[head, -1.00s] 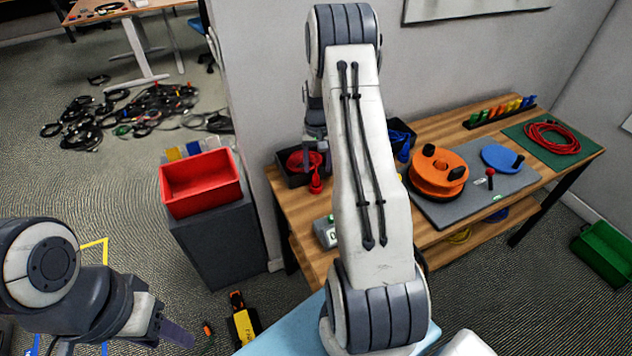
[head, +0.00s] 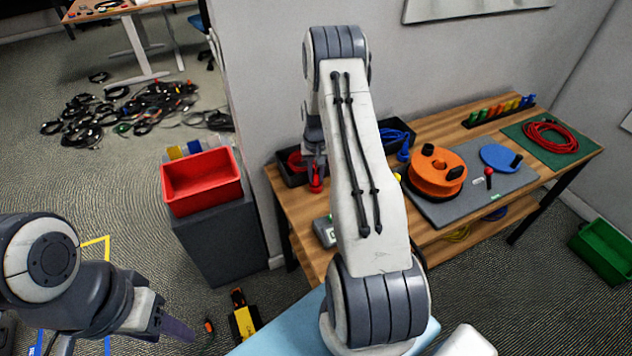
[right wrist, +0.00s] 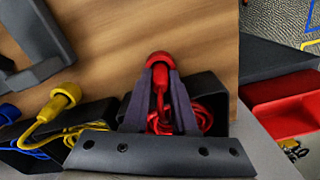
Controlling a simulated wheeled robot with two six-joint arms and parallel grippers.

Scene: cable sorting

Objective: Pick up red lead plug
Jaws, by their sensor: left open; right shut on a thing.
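The red lead plug (right wrist: 159,58) sits between the fingertips of my right gripper (right wrist: 160,72) in the right wrist view, with the jaws shut on it. In the head view the red plug (head: 316,186) shows just below the right gripper (head: 315,165) at the front of the wooden bench. The red lead (right wrist: 203,118) lies coiled in a black bin (right wrist: 215,90) behind the fingers, partly hidden by them. My left gripper (head: 176,325) is open and empty at the lower left, over the floor, far from the bench.
A yellow plug (right wrist: 66,92) and a blue plug (right wrist: 9,113) lie beside it in the right wrist view. The red crate (head: 200,205) stands left of the bench. An orange reel (head: 437,180) and a blue disc (head: 500,157) sit on a grey mat (head: 460,207).

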